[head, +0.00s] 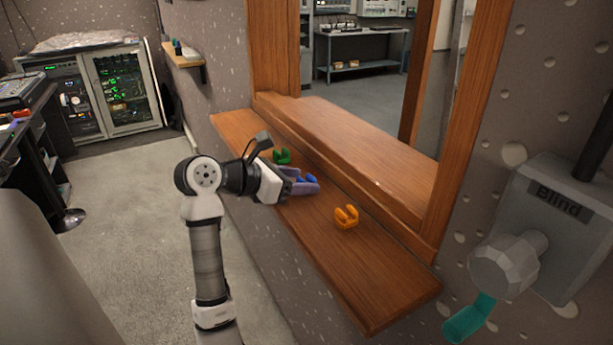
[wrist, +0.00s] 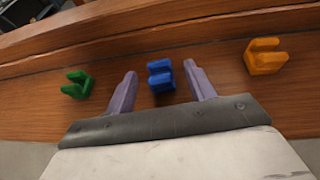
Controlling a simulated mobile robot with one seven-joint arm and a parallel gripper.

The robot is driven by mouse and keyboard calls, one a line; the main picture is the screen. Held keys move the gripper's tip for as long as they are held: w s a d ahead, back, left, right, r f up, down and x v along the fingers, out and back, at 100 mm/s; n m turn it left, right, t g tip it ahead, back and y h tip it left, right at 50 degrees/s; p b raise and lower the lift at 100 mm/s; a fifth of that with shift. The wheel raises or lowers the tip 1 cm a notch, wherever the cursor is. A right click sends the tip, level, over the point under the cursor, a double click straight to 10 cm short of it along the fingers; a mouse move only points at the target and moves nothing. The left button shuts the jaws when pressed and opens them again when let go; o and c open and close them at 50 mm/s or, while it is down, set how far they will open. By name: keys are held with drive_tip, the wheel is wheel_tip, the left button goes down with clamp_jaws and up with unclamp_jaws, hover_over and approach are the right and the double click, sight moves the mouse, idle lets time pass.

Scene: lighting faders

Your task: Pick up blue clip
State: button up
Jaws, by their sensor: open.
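In the head view only a part of the blue clip (head: 309,178) shows, as my fingers cover the rest. My gripper (head: 304,182) is open and empty, with its purple fingers close to the ledge. In the wrist view my gripper (wrist: 160,72) has one finger on each side of the clip, with a gap on both sides. I cannot tell how far above the ledge the finger tips are.
A green clip (wrist: 77,85) lies left of my fingers and an orange clip (wrist: 265,56) lies to the right. The wooden ledge (head: 365,276) runs below a window frame with a raised sill (head: 350,140) behind. A Blind control box (head: 555,215) is on the right wall.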

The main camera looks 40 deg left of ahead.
drive_tip(key=shift+w+d+f, duration=0.15)
drive_tip(key=shift+w+f, duration=0.15)
drive_tip(key=shift+w, duration=0.25)
drive_tip(key=c, duration=1)
drive_tip(key=shift+r, duration=0.1)
drive_tip(key=shift+c, duration=0.2)
